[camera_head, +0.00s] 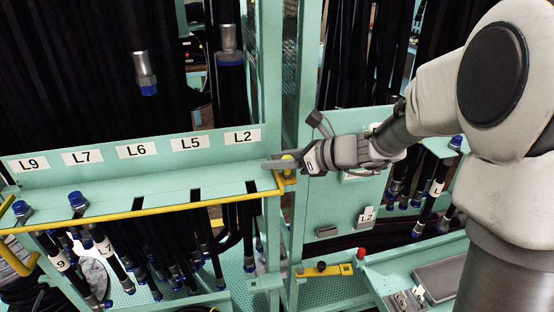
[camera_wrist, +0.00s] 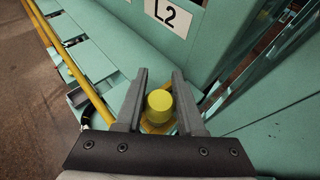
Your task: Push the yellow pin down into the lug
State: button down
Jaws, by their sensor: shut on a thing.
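The yellow pin (camera_wrist: 159,103) has a round head and stands between the two grey fingers of my gripper (camera_wrist: 160,92) in the wrist view. In the head view, my gripper (camera_head: 284,164) is at the right end of the teal rack shelf, beside the L2 label, with the yellow pin head (camera_head: 288,157) at its fingers. My gripper is shut on the pin. The yellow lug (camera_head: 287,179) is just below, at the end of the yellow bar; part of it shows under the pin in the wrist view (camera_wrist: 154,127). How deep the pin sits is hidden.
The yellow bar (camera_head: 140,210) runs along the shelf front. Labels L9 to L2 line the teal panel (camera_head: 215,163). Black hoses hang behind and below. A teal post (camera_head: 272,90) stands close to my gripper. A yellow latch plate (camera_head: 325,270) is lower right.

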jog(key=shift+c, duration=2.2)
grip_release()
jog(key=shift+d, duration=0.1)
jog(key=v, duration=1.7)
jog(key=shift+b, duration=0.3)
jog(key=shift+s, duration=0.1)
jog(key=s+d+f+n+h, duration=0.1)
jog(key=s+f+n+h, duration=0.1)
jog(key=s+n+h, duration=0.3)
jog(key=s+d+f+n+h, duration=0.2)
jog(key=s+n+h, duration=0.4)
jog(key=s+n, duration=0.7)
jog(key=n, duration=0.5)
jog(key=shift+s+f+n+g, duration=0.25)
jog(key=shift+s+n+g, duration=0.05)
jog(key=shift+s+n, duration=0.1)
